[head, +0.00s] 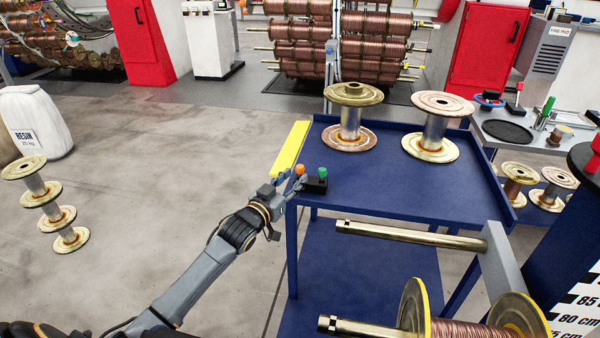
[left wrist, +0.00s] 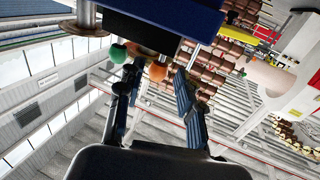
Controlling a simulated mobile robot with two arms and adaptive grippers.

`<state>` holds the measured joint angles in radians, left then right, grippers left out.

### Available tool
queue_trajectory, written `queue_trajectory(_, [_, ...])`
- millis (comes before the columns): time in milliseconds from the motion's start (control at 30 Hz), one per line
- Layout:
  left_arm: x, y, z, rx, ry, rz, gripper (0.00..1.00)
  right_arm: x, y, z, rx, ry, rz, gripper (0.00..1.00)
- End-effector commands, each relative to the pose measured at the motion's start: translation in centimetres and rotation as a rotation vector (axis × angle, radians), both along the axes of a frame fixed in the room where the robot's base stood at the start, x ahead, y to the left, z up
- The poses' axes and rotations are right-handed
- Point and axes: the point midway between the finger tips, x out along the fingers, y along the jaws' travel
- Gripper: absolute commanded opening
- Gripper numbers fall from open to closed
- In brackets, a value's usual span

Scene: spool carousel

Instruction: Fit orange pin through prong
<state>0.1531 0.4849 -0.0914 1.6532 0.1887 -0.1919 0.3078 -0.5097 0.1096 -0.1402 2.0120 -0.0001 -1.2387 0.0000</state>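The orange pin (head: 300,169) stands in a small black holder (head: 316,185) at the table's near left corner, beside a green pin (head: 322,172). My left gripper (head: 294,183) is at the holder's left side. In the left wrist view its fingers (left wrist: 156,80) are apart, with the orange knob (left wrist: 157,71) between the fingertips and gaps showing on both sides. The green knob (left wrist: 118,53) is outside the left finger. An empty steel prong (head: 410,235) has a dark hole near its free end. A lower prong (head: 340,326) carries a copper spool (head: 465,330). My right gripper is out of view.
Two spools (head: 351,115) (head: 436,125) stand on the blue table (head: 390,185), whose middle is clear. A yellow strip (head: 290,148) lies along the floor left of the table. Stacked spools (head: 45,200) stand at far left. A striped height scale (head: 580,310) is at right.

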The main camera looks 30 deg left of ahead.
Motion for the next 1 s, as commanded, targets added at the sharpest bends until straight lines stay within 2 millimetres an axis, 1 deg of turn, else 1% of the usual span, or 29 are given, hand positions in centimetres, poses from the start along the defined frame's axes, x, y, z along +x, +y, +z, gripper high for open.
queue_trajectory(167, [2.5,-0.1,0.9,0.0,-0.004,0.0,0.36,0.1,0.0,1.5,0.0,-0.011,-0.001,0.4])
queue_trajectory(300, [4.1,-0.2,0.7,0.0,-0.002,0.001,0.36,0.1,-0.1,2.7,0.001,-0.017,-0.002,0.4])
queue_trajectory(400, [4.5,-0.3,0.7,0.0,-0.001,0.0,0.36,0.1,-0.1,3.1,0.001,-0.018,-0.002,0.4])
queue_trajectory(600, [4.5,-0.3,0.7,0.0,0.0,0.0,0.36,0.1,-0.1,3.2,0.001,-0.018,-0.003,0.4])
queue_trajectory(633, [4.5,-0.3,0.7,0.0,0.0,0.0,0.34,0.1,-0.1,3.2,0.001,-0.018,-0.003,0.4])
queue_trajectory(700, [4.5,-0.3,0.7,0.0,0.0,0.0,0.2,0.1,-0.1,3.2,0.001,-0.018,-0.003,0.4])
queue_trajectory(767, [4.5,-0.3,0.7,0.0,0.0,0.0,0.08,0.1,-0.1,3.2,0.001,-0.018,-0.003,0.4])
queue_trajectory(800, [4.5,-0.3,0.7,0.0,0.0,0.0,0.0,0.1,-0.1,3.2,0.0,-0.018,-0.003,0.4])
queue_trajectory(1000, [4.5,-0.3,0.7,0.0,-0.001,0.0,0.0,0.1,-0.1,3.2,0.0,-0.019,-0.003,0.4])
